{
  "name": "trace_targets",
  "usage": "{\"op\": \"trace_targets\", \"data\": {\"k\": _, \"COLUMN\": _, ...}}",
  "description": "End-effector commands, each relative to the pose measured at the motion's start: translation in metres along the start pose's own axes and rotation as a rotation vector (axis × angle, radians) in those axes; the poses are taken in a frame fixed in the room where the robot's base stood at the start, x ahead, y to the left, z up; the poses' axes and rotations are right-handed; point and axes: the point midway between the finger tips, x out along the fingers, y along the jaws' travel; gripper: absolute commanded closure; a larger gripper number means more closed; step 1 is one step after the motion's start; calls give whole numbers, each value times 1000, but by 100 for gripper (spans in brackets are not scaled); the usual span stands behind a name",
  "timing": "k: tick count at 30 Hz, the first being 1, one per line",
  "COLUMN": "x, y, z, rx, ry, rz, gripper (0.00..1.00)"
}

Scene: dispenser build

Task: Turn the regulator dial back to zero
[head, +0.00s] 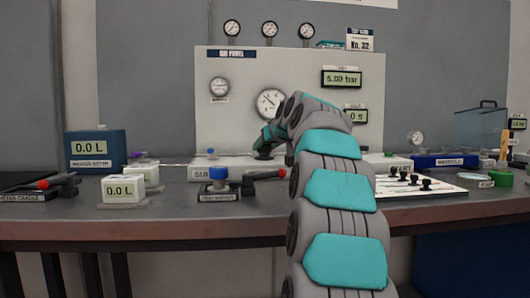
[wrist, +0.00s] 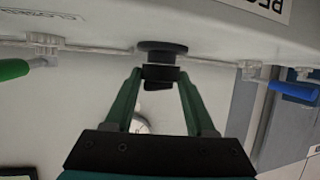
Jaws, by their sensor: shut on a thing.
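The regulator dial (wrist: 162,47) is a black round knob on the gas panel, seen close up in the wrist view. My gripper (wrist: 160,74) has its two green fingers on either side of the knob's narrower part and is shut on it. In the head view my gripper (head: 265,140) is low at the front of the panel (head: 235,130), below the large round gauge (head: 268,101). My arm partly hides the gauge and the dial. The panel's upper display (head: 342,78) seems to read 5.00 or 6.00 bar.
A smaller gauge (head: 219,87) sits at the panel's left. A blue water meter (head: 96,150) and a white meter (head: 123,188), both reading 0.0 L, stand left on the bench. A blue-topped fitting (head: 218,180) stands in front. A white board (head: 420,185) with black knobs lies right.

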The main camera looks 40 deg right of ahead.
Motion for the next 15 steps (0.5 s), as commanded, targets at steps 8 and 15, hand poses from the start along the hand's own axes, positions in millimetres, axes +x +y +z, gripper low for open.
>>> {"op": "trace_targets", "data": {"k": 8, "x": 0, "y": 3, "z": -5, "rx": -82, "ry": 2, "rz": -206, "gripper": 100}}
{"op": "trace_targets", "data": {"k": 15, "x": 0, "y": 5, "z": -6, "rx": -137, "ry": 0, "rz": -332, "gripper": 100}}
